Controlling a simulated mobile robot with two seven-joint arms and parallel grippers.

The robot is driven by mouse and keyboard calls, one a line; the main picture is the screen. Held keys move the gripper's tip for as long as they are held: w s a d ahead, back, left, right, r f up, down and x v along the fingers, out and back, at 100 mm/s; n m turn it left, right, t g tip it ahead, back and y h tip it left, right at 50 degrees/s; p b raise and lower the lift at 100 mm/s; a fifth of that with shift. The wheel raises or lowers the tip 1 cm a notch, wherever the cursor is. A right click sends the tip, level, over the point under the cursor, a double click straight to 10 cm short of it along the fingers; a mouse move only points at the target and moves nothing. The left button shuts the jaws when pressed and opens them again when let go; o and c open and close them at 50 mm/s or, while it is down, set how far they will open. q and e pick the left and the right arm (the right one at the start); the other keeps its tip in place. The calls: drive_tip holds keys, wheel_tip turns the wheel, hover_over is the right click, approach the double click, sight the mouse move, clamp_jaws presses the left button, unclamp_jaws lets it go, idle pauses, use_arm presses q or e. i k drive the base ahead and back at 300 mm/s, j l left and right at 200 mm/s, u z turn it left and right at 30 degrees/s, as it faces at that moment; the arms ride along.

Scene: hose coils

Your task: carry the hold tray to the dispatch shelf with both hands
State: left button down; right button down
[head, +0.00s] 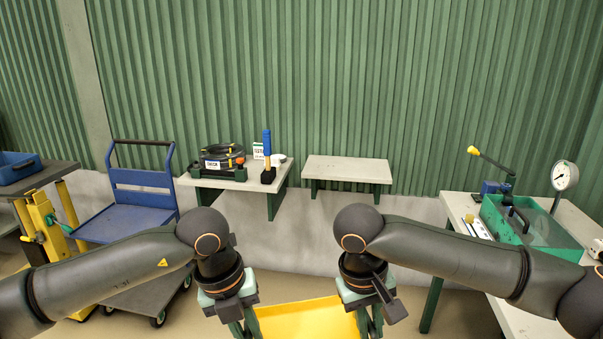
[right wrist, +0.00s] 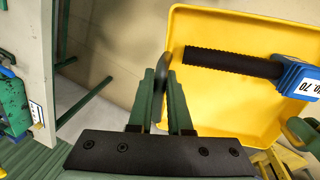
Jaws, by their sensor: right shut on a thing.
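The yellow hold tray (head: 305,322) is at the bottom of the head view, between my two grippers. Its near part is cut off by the frame. In the right wrist view the tray (right wrist: 215,30) holds a black ribbed piece (right wrist: 232,62) with a blue labelled end (right wrist: 296,76). My right gripper (right wrist: 160,98) is shut on the tray's dark side handle. My left gripper (head: 243,328) is at the tray's left side; its fingertips are cut off, so its grip is unclear. An empty pale wall shelf (head: 346,170) stands ahead, beyond the tray; no label shows on it.
A second shelf (head: 205,183) to the left bears a hose coil (head: 222,158) and a blue-black tool (head: 267,155). A blue trolley (head: 140,190) stands at left. A bench (head: 455,205) with a green box (head: 520,222) and gauge (head: 565,176) stands at right.

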sight(348, 167)
drive_tip(key=i+l, duration=0.3)
drive_tip(key=i, duration=0.15)
drive_tip(key=i+l, duration=0.25)
drive_tip(key=i, duration=2.8)
drive_tip(key=i+z, duration=0.3)
drive_tip(key=z, duration=0.4)
